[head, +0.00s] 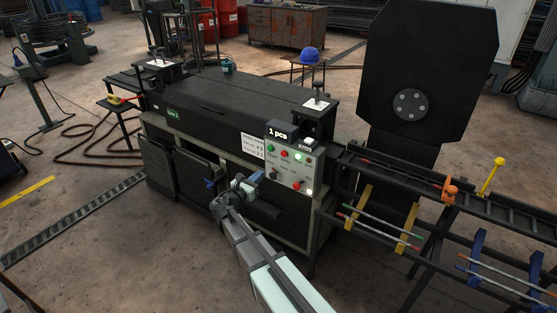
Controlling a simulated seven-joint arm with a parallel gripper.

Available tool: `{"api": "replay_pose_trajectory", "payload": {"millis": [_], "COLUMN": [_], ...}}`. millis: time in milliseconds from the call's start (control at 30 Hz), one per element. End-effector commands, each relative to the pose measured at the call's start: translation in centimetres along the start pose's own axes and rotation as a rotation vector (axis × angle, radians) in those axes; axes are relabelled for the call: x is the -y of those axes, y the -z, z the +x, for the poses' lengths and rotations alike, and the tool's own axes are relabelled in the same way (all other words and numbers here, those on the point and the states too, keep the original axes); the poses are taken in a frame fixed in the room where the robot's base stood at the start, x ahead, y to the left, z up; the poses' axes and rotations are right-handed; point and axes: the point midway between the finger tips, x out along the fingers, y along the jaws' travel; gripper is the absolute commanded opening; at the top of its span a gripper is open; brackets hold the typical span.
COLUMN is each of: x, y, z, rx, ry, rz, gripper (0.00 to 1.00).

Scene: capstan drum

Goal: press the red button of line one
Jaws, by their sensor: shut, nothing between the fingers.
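The machine (215,95) carries a green sign (173,114) that seems to read "Line 1". At its front right corner is a pale control panel (290,167) with several small buttons and knobs. A red button (284,154) shows in the panel's upper part, and another red spot (295,185) is near its lower edge. Button labels are too small to read. A display (278,133) above the panel reads "1 pcs". My gripper (260,175) is shut and empty, just left of the panel in the picture. The gap in depth is hard to judge.
A rack with coloured rods (408,233) stands right of the machine. A black plate-like stand (425,70) rises behind it. An open cabinet door (196,163) is left of my gripper. The floor in front is clear.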

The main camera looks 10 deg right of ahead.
Motion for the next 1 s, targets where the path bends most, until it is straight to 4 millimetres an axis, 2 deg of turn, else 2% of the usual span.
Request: {"api": "replay_pose_trajectory", "payload": {"millis": [133, 267, 700, 1000], "x": [0.0, -0.1, -0.1, -0.1], "y": [0.0, 0.0, 0.0, 0.0], "z": [0.4, 1.8, 9.3, 13.1], "rx": [0.000, -0.001, 0.000, 0.000], "ry": [0.000, 0.002, 0.002, 0.001], "rz": [0.001, 0.002, 0.002, 0.002], "gripper": [0.00, 0.00, 0.00, 0.00]}}
